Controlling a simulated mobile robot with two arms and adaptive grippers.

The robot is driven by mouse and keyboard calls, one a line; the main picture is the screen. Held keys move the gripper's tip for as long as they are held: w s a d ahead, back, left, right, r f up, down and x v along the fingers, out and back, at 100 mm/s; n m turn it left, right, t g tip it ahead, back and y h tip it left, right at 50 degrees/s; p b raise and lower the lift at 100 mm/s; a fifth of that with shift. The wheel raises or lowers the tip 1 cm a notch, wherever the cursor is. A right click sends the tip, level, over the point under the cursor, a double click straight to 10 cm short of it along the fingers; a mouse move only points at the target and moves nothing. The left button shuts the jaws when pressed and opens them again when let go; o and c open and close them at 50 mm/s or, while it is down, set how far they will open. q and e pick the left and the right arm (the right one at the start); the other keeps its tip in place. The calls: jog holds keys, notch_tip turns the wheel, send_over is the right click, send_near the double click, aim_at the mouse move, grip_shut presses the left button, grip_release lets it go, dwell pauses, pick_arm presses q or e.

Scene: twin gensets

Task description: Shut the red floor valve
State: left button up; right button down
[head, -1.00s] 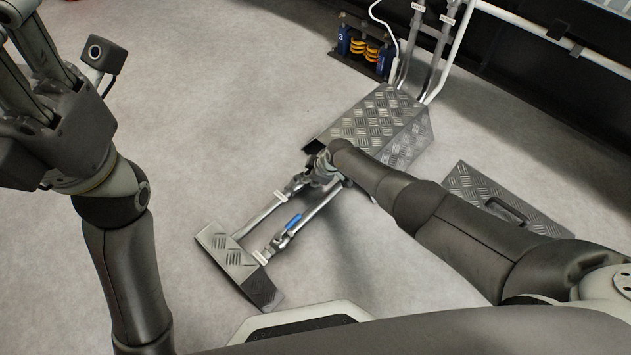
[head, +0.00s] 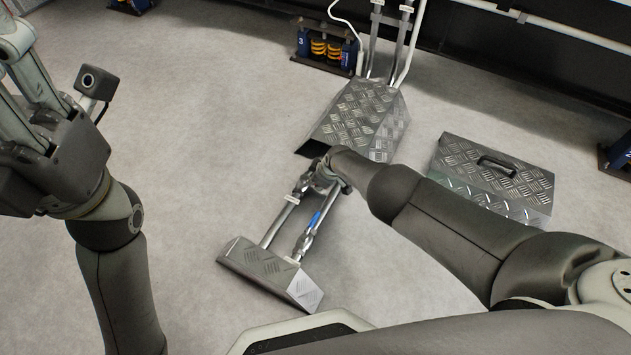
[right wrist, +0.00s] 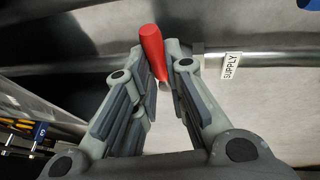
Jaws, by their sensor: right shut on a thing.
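The red valve's handle (right wrist: 151,50) shows in the right wrist view as a tapered red lever between my right fingertips. My right gripper (right wrist: 165,72) is shut on it. A white SUPPLY tag (right wrist: 231,66) is on the pipe just right of the gripper. In the head view my right gripper (head: 322,180) is low over the left floor pipe, and the red handle is hidden there. A blue handle (head: 315,219) lies along the right pipe. My left gripper (head: 30,100) is raised at the left, away from the pipes; its fingertips are not clear.
A diamond-plate cover (head: 360,120) hides the pipes behind the gripper, and a smaller plate (head: 270,272) covers their front end. A loose plate with a handle (head: 495,180) lies to the right. A spring mount (head: 326,47) stands behind. The floor at left is clear.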

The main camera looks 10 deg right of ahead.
jog(key=shift+a, duration=0.1)
jog(key=c, duration=1.5)
grip_release()
jog(key=shift+o, duration=0.2)
jog(key=shift+r, duration=0.1)
